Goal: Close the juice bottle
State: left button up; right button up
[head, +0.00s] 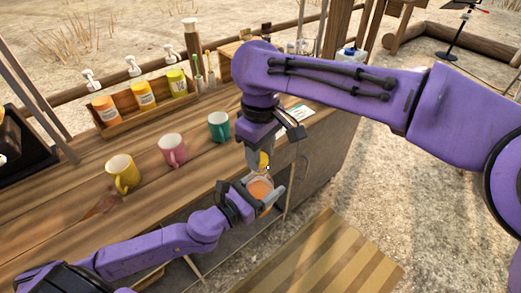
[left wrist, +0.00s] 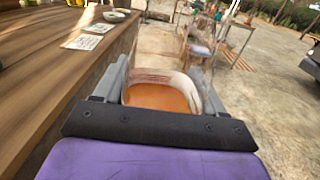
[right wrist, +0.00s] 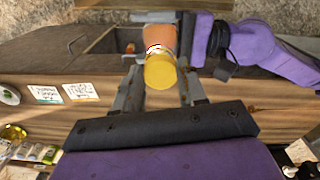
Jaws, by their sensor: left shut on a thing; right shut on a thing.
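The juice bottle (head: 261,189), clear with orange juice, is held by my left gripper (head: 263,196) beyond the counter's edge. In the left wrist view the bottle (left wrist: 160,96) fills the space between the two fingers. My right gripper (head: 258,162) is above it, pointing down, shut on the yellow cap (head: 264,159). In the right wrist view the cap (right wrist: 160,73) sits between the fingertips, in line with the bottle (right wrist: 160,41). The bottle's neck is mostly hidden, so I cannot tell whether the cap touches it or is seated.
Yellow (head: 123,173), pink (head: 172,149) and green (head: 219,126) mugs stand on the wooden counter (head: 150,205). Behind them is a wooden rack of syrup bottles (head: 145,97). Cards (head: 297,114) lie near the counter's right end. An open drawer or compartment lies below the bottle.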

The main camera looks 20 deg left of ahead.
jog(key=shift+f, duration=0.55)
pick_arm(q)
grip_shut()
pick_arm(e)
jog(key=o, duration=1)
jog(key=shift+r, duration=2.3)
jog(key=shift+c, duration=0.3)
